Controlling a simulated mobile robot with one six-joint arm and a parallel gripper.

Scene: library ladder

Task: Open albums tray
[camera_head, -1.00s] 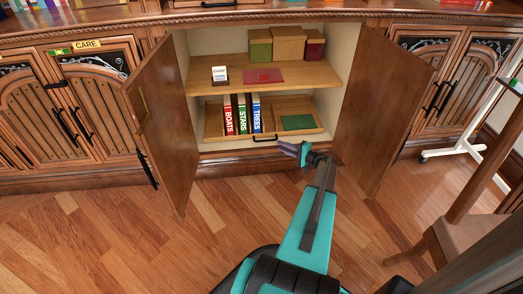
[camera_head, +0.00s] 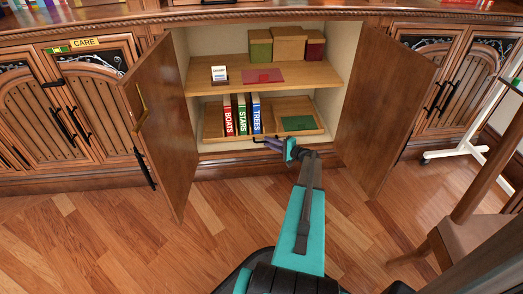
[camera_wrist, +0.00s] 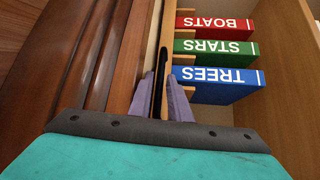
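The albums tray (camera_head: 213,122) is a wooden tray on the cabinet's lower shelf. It holds three upright albums labelled BOATS (camera_head: 228,120), STARS (camera_head: 242,117) and TREES (camera_head: 256,115). My gripper (camera_head: 268,142) is at the tray's front, at its black handle. In the wrist view the purple fingers (camera_wrist: 161,82) lie on either side of the dark handle (camera_wrist: 160,65). The gap is narrow, and I cannot tell whether they press on it. The tray sits inside the cabinet.
Both cabinet doors stand open, the left door (camera_head: 160,120) and the right door (camera_head: 383,110). The upper shelf (camera_head: 305,76) holds boxes (camera_head: 290,43) and a small card (camera_head: 219,73). A green flat item (camera_head: 298,123) lies in the tray's right part. Wooden floor (camera_head: 130,250) is clear in front.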

